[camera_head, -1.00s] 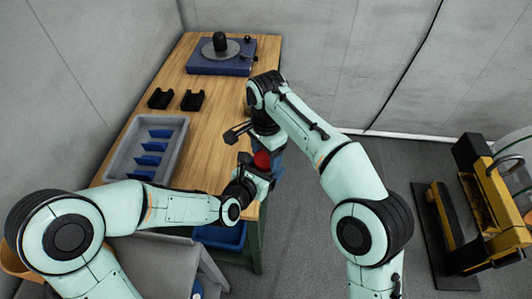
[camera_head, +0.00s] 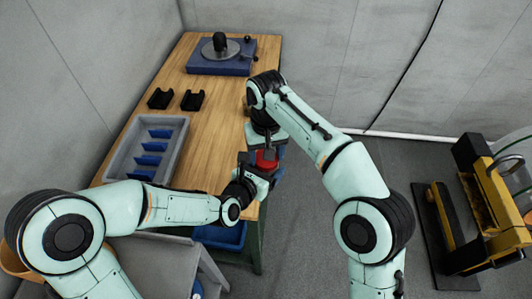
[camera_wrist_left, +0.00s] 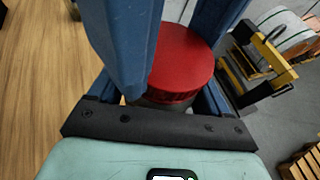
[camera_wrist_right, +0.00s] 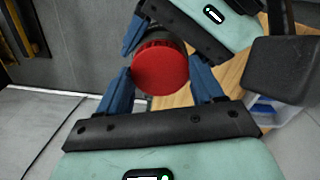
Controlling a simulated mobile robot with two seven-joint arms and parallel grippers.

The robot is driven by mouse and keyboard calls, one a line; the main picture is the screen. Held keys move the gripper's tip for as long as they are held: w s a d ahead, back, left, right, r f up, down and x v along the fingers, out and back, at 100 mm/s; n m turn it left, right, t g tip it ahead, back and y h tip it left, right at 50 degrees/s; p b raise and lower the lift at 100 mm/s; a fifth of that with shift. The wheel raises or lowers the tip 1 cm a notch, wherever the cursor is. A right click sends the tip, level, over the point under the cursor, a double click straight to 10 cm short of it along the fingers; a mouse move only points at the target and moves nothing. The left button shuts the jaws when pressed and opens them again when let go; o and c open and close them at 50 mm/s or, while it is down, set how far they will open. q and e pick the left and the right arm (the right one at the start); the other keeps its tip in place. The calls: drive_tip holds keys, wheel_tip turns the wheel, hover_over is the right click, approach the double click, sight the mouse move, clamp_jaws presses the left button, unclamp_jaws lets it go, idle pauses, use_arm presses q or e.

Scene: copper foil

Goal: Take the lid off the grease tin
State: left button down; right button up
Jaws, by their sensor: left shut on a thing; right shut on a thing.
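The grease tin shows as a red round lid (camera_head: 266,160) on a dark grey body (camera_wrist_left: 160,103). It is held off the right edge of the table. My left gripper (camera_head: 262,171) is shut on the tin body from the side. My right gripper (camera_head: 267,153) is at the lid, and in the right wrist view its blue fingers lie on both sides of the red lid (camera_wrist_right: 160,68). It is shut on the lid. The lid still sits on the body, with no clear gap between them. Most of the body is hidden by the fingers.
The wooden table (camera_head: 208,120) carries a grey tray (camera_head: 117,152) with blue dividers, two black holders (camera_head: 193,100) and a blue turntable-like device (camera_head: 220,62). A blue bin (camera_head: 222,236) is below the near edge. A yellow-black machine (camera_head: 490,205) stands right on open floor.

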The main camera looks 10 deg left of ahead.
drive_tip(key=o, duration=1.2)
drive_tip(key=shift+c, duration=0.2)
drive_tip(key=shift+a, duration=0.1)
